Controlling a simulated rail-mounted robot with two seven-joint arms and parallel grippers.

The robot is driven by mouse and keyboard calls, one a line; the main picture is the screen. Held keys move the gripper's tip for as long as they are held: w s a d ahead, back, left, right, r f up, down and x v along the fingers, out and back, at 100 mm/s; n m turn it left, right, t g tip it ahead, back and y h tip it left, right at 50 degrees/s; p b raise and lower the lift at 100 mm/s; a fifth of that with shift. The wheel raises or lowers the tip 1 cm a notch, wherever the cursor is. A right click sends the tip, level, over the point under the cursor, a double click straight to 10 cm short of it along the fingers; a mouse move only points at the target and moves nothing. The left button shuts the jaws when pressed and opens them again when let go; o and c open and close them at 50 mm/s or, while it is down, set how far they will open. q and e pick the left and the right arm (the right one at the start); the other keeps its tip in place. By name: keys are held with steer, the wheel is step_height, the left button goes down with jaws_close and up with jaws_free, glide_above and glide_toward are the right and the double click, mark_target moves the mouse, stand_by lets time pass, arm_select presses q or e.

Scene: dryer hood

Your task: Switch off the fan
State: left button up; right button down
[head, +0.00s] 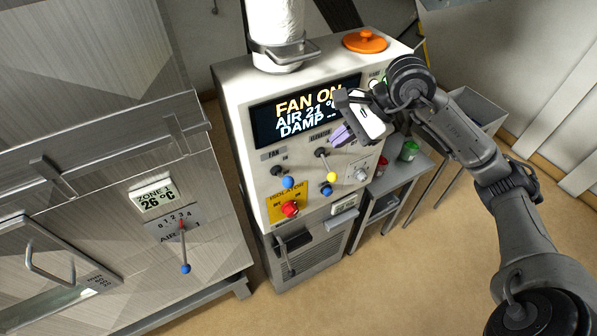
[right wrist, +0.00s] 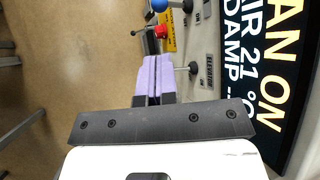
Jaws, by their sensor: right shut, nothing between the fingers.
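The control cabinet's display (head: 306,108) reads FAN ON, AIR 21 °C, DAMP --. Below it, under the FAN label (head: 273,155), is the fan lever with a blue ball (head: 288,182), pointing down and right. My right gripper (head: 342,134) has lilac fingertips and hangs in front of the panel, right of and above the fan lever, near the elevator switch. In the right wrist view its fingers (right wrist: 154,78) are together, with nothing between them. They look apart from the fan lever. My left gripper is not in view.
Close by are the elevator lever with a yellow ball (head: 331,177), another blue knob (head: 326,190) and the red isolator knob (head: 289,208). A metal cabinet (head: 110,180) with its own blue-ball lever (head: 185,268) stands left. A grey side table (head: 405,172) stands right.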

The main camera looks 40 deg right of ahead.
mark_target(292, 178)
steer(key=p+x, duration=0.4)
steer(key=x, duration=0.8)
steer(key=shift+a+f, duration=0.1)
steer(key=shift+a, duration=0.05)
steer(key=shift+p+x, duration=0.4)
steer(key=shift+x, duration=0.4)
steer(key=shift+w+f, duration=0.1)
